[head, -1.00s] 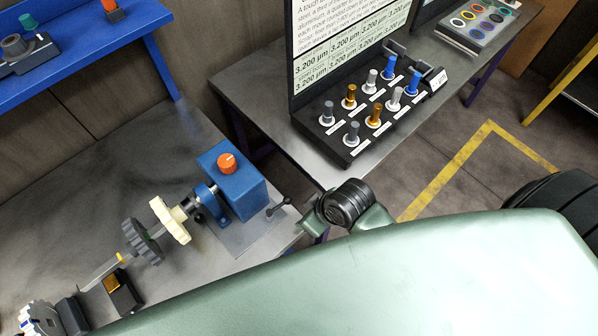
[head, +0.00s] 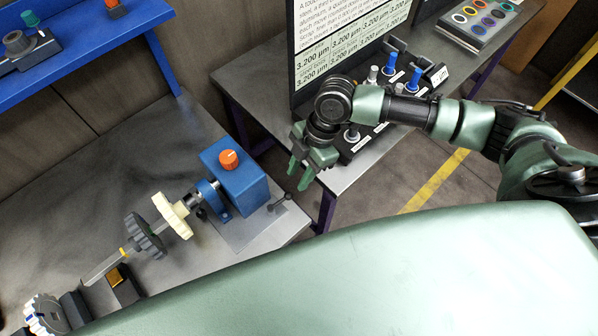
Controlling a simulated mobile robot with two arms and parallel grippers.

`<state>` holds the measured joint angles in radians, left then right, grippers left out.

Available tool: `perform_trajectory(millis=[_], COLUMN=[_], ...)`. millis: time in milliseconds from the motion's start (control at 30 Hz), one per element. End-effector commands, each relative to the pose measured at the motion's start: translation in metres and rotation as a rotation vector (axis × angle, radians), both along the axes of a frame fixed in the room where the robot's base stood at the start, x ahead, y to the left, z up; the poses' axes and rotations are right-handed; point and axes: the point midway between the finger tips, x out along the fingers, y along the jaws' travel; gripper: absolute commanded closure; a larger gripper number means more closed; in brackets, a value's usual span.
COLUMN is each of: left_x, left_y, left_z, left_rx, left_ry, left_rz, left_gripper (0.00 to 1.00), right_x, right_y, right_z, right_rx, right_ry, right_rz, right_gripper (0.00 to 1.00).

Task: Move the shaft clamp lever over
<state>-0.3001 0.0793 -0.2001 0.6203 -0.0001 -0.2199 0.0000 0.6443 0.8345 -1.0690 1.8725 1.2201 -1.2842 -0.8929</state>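The lever (head: 279,203) is a small dark handle with a knob at its upper right end. It sits low at the right side of the blue housing (head: 243,182), near the bench's right corner, and leans up to the right. I take it for the shaft clamp lever. My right gripper (head: 298,178) has green fingers and points down. It appears above and slightly right of the lever in the head view, apart from it, with its fingers spread and nothing between them. My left gripper is not in view.
The shaft carries a cream gear (head: 172,215) and a dark grey gear (head: 145,237). An orange knob (head: 228,159) tops the blue housing. A display board (head: 342,40) with pegs stands on the table behind my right arm. The bench (head: 90,190) is clear at its back left.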

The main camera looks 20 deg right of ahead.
Motion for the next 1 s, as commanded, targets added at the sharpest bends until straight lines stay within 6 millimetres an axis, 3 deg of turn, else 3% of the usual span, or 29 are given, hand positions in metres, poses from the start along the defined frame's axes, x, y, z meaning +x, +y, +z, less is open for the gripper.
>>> perform_trajectory(millis=[400, 700, 733, 833, 1000], left_x=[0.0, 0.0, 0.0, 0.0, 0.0], left_y=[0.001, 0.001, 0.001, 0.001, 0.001], left_z=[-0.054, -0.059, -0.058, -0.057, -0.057], left_rx=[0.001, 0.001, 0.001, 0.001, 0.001], left_ry=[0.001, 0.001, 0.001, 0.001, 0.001], left_rz=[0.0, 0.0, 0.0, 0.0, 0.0], left_gripper=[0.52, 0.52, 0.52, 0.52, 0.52], right_x=[-0.003, -0.004, -0.004, -0.004, -0.006], right_y=[0.017, 0.027, 0.026, 0.026, 0.026], right_z=[-0.052, -0.071, -0.071, -0.07, -0.07], right_rx=[0.0, 0.001, 0.001, 0.001, 0.001], right_ry=[-0.001, -0.001, -0.001, -0.001, -0.001], right_rz=[0.001, -0.003, -0.003, -0.003, -0.023], right_gripper=[0.67, 0.67, 0.7, 0.98, 1.0])
